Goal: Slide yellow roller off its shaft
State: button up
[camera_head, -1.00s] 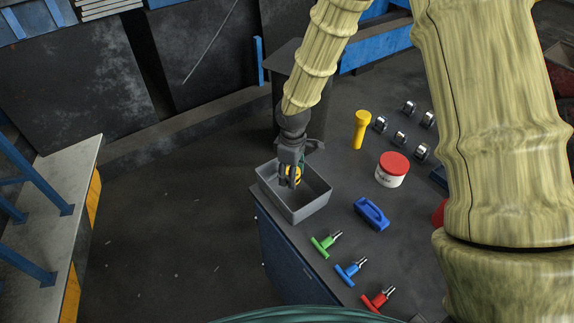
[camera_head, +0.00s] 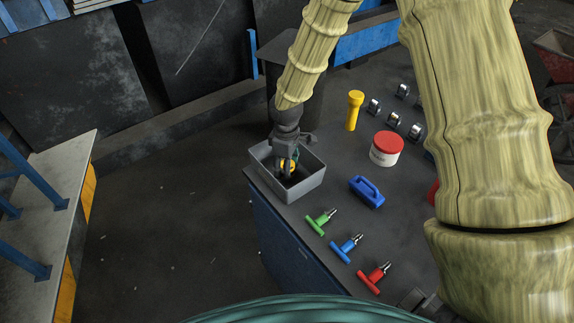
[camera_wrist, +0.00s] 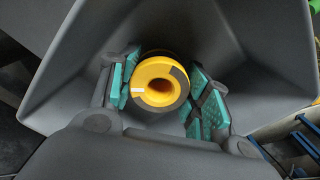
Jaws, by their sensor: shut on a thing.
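The yellow roller (camera_wrist: 158,82), a ring with a dark band and an open centre hole, is between the green finger pads of my gripper (camera_wrist: 165,92) in the wrist view. No shaft shows through its hole. In the head view my gripper (camera_head: 288,160) reaches down into a grey bin (camera_head: 300,197) at the table's left corner, with the yellow roller (camera_head: 287,166) partly hidden between the fingers. The gripper is shut on the roller, inside the bin's walls. Whether the roller touches the bin floor cannot be told.
On the dark table are a yellow flashlight (camera_head: 354,110), a white tub with red lid (camera_head: 386,149), a blue handled block (camera_head: 367,191), and green (camera_head: 320,222), blue (camera_head: 345,248) and red (camera_head: 373,278) T-handled tools. Several metal rollers stand at the back right. Floor left of the table is clear.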

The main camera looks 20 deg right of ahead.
jog(key=shift+w+f, duration=0.2)
jog(key=shift+f, duration=0.35)
jog(key=shift+s+r, duration=0.2)
jog(key=shift+r, duration=0.05)
jog(key=o, duration=1.1)
jog(key=shift+w+f, duration=0.1)
jog(key=shift+f, duration=0.05)
notch_tip(320, 180, up, 12)
